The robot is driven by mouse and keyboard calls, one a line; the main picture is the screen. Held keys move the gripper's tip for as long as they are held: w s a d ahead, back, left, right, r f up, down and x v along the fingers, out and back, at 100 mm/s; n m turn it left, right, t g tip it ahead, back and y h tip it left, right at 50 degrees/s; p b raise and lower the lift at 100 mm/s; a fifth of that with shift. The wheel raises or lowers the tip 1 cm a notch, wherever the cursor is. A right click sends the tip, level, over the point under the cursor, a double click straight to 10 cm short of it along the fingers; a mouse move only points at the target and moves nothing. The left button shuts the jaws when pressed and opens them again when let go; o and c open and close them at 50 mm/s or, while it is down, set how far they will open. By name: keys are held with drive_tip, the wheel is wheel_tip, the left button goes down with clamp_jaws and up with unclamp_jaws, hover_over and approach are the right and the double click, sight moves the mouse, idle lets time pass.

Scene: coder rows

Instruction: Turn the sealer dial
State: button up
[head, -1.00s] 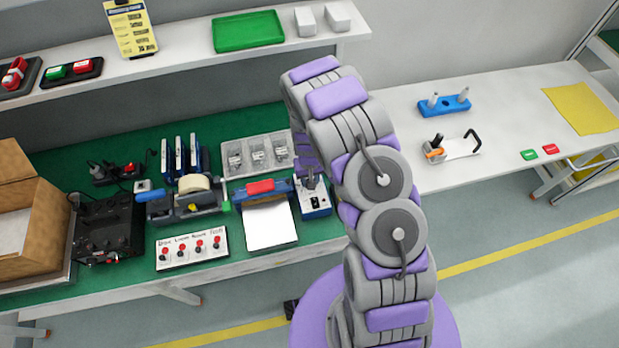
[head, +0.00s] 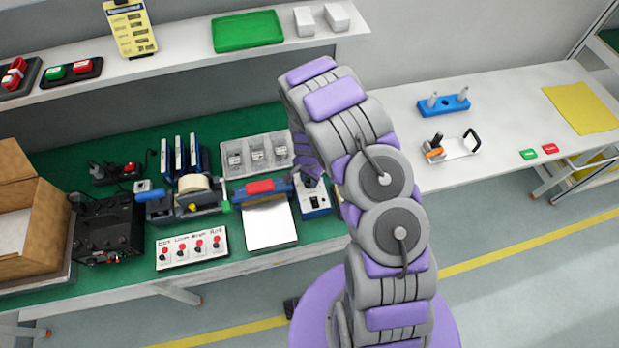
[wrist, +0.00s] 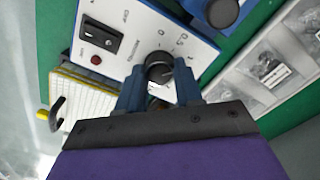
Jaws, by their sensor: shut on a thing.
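The sealer (head: 258,205) stands on the green bench mat, with a blue body, a red handle bar and a white plate in front. Its control box (head: 316,203) is at its right end, below my arm. In the wrist view the white panel (wrist: 118,72) carries a black rocker switch, a red button and a black round dial (wrist: 159,70) with printed numbers around it. My gripper (wrist: 160,88) has its two blue fingers on either side of the dial and is shut on it. In the head view my arm mostly hides the gripper.
A row of red switches on a white board (head: 192,248) and a tape dispenser (head: 190,200) stand left of the sealer. A grey parts tray (head: 257,155) lies behind it. A white table (head: 500,100) on the right has much free room.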

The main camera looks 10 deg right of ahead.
sight(309, 181)
drive_tip(key=shift+m, duration=0.6)
drive_tip(key=o, duration=1)
drive_tip(key=shift+a, duration=0.1)
drive_tip(key=shift+o, duration=0.2)
drive_tip(key=shift+r, duration=0.15)
wheel_tip(309, 181, up, 17)
drive_tip(key=shift+p, duration=0.45)
